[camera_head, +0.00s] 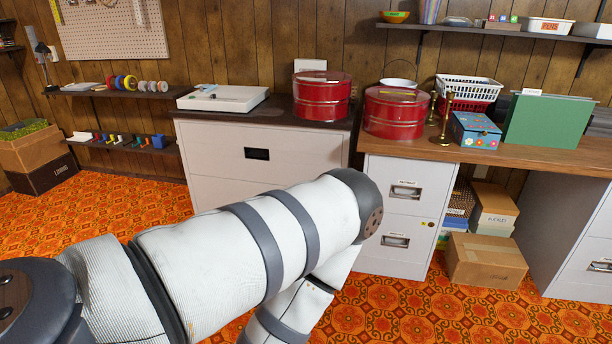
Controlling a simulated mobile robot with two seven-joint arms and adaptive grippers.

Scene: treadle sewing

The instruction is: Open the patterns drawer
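A narrow light-grey filing cabinet (380,218) stands under the left end of the wooden desk. Its upper drawer (404,207) has a metal handle (405,190) and a small white label (408,182) too small to read surely. Its lower drawer (391,262) has a similar handle (395,241). Both drawers look shut. I cannot tell for certain which drawer is the patterns drawer. One of my arms, white with grey bands, crosses the foreground from the left and hides the cabinet's lower left part. Neither of my grippers shows.
A wider grey cabinet (240,150) with a black handle stands to the left. Another grey cabinet (566,222) is at the right edge. Cardboard boxes (487,262) sit between the cabinets at right. Red tins (396,112) stand on top. The patterned floor (450,315) in front is clear.

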